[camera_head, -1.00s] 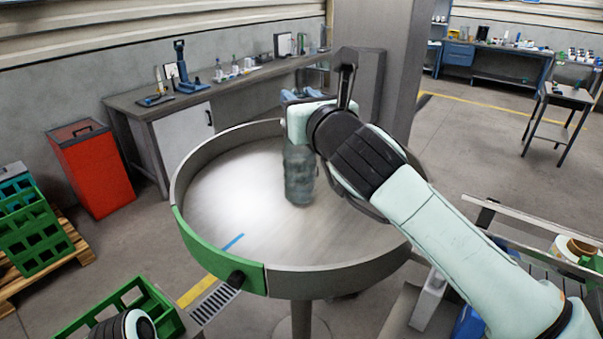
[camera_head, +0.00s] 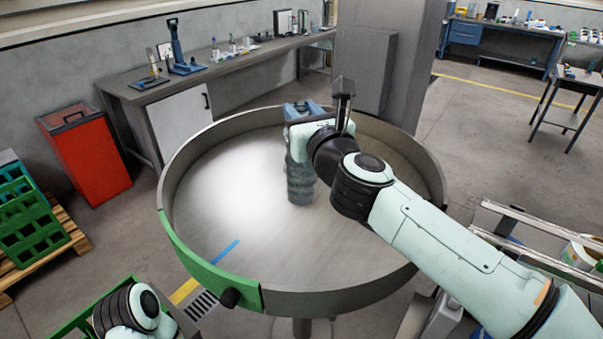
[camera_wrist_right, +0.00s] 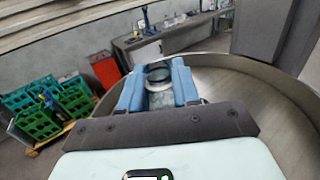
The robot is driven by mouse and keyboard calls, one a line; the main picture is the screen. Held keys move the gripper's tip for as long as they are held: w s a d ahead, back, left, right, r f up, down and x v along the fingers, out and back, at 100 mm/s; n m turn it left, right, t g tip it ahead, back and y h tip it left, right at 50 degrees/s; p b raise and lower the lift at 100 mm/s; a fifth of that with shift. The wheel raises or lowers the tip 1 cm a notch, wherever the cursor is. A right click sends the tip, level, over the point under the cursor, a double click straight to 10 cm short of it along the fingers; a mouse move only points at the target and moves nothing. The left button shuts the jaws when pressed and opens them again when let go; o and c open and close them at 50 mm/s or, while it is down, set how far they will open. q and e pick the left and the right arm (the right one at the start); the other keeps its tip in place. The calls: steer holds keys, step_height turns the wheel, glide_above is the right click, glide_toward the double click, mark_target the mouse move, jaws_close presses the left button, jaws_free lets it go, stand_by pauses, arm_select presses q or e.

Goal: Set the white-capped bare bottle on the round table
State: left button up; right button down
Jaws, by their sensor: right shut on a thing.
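The clear, bare bottle (camera_head: 300,183) hangs upright below my right gripper (camera_head: 304,110), over the middle of the round table (camera_head: 345,298). My right gripper is shut on it near the top. In the right wrist view the blue fingers (camera_wrist_right: 158,85) stand on both sides of the bottle's round top (camera_wrist_right: 157,75). The cap's colour cannot be made out. The bottle's base is at or just above the tabletop; I cannot tell whether it touches. My left gripper is out of view; only part of that arm shows at the lower left.
A grey column (camera_head: 385,60) rises behind.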

mark_target(306, 183)
step_height(306, 183, down, 4)
steer(key=shift+w+f+b, duration=0.1)
steer(key=shift+b, duration=0.2)
steer(key=f+b, duration=0.1)
steer(key=f, duration=0.2)
steer(key=f+b, duration=0.1)
steer(key=shift+s+f+b, duration=0.3)
steer(key=shift+s+f, duration=0.1)
steer(key=f+b, duration=0.1)
steer(key=f, duration=0.1)
steer(key=w+f, duration=0.1)
steer(key=f, duration=0.1)
steer(key=shift+b, duration=0.4)
steer(key=shift+s+f, duration=0.1)
steer(key=shift+s, duration=0.25)
steer(key=shift+w, duration=0.2)
steer(key=shift+w+f, duration=0.1)
steer(key=c, duration=0.8)
jaws_free()
steer(key=shift+s, duration=0.2)
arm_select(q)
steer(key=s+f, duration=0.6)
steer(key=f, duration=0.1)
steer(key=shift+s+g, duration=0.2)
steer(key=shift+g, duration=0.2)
arm_select(e)
steer(key=shift+w, duration=0.1)
